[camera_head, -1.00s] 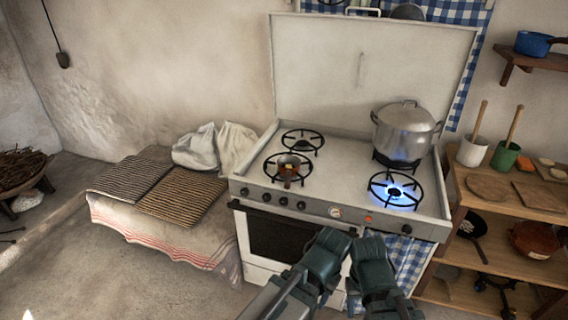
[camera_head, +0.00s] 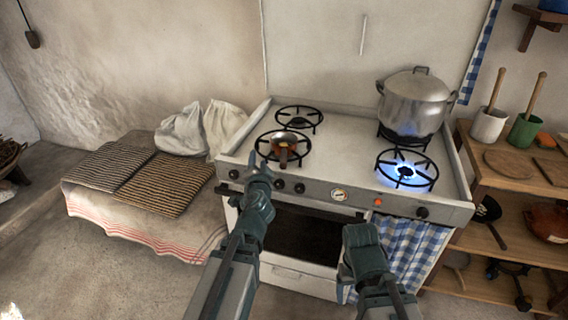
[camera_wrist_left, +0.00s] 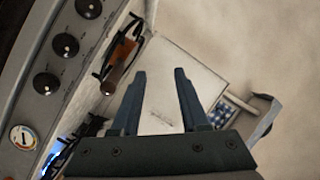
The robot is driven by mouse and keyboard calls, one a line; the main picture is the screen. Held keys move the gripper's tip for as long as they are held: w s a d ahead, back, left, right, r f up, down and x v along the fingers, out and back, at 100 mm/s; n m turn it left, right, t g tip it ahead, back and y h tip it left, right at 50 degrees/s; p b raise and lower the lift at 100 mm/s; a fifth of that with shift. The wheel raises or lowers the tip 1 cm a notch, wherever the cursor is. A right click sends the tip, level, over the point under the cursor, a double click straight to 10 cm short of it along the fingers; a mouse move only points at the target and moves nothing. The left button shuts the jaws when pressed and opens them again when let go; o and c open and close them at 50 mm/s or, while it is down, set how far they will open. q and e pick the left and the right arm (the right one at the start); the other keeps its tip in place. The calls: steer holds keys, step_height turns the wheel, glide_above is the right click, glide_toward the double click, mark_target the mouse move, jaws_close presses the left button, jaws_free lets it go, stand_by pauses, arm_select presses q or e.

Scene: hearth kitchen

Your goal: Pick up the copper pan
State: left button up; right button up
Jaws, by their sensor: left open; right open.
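The small copper pan (camera_head: 283,140) sits on the front left burner, its brown handle pointing toward the front edge of the stove. The handle (camera_wrist_left: 118,66) also shows in the left wrist view, left of the fingers. My left gripper (camera_head: 260,170) is open and empty at the front of the stove, just left of and below the handle end, apart from it. Its two fingers (camera_wrist_left: 161,76) show spread in the wrist view. My right gripper (camera_head: 359,236) is lower, in front of the oven; its fingers are hard to make out, and nothing shows in it.
A lidded metal pot (camera_head: 414,102) stands on the back right burner. The front right burner (camera_head: 405,171) burns with a blue flame. Stove knobs (camera_head: 299,188) line the front edge. A wooden shelf (camera_head: 462,282) stands at the right, a bench (camera_head: 150,226) at the left.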

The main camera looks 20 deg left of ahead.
arm_select(q)
steer(key=f+m+t+h+b, duration=0.2)
steer(key=m+t+h+b, duration=0.1)
steer(key=m+h, duration=0.15)
steer(key=m+g+h+b, duration=0.2)
steer(key=m+h+b, duration=0.15)
steer(key=m, duration=0.25)
glide_toward(283, 157)
steer(key=shift+h, duration=0.3)
steer(key=w, duration=0.2)
steer(key=w+f, duration=0.1)
steer(key=w, duration=0.1)
steer(key=w+f, duration=0.1)
steer(key=w, duration=0.1)
steer(key=shift+w+a+f, duration=0.2)
steer(key=shift+d+x, duration=0.1)
steer(key=shift+x, duration=1.4)
steer(key=shift+d+x, duration=0.15)
steer(key=shift+x, duration=1.35)
steer(key=shift+r, duration=0.15)
jaws_close()
arm_select(e)
step_height(283, 157, down, 8)
arm_select(q)
steer(key=shift+s, duration=0.1)
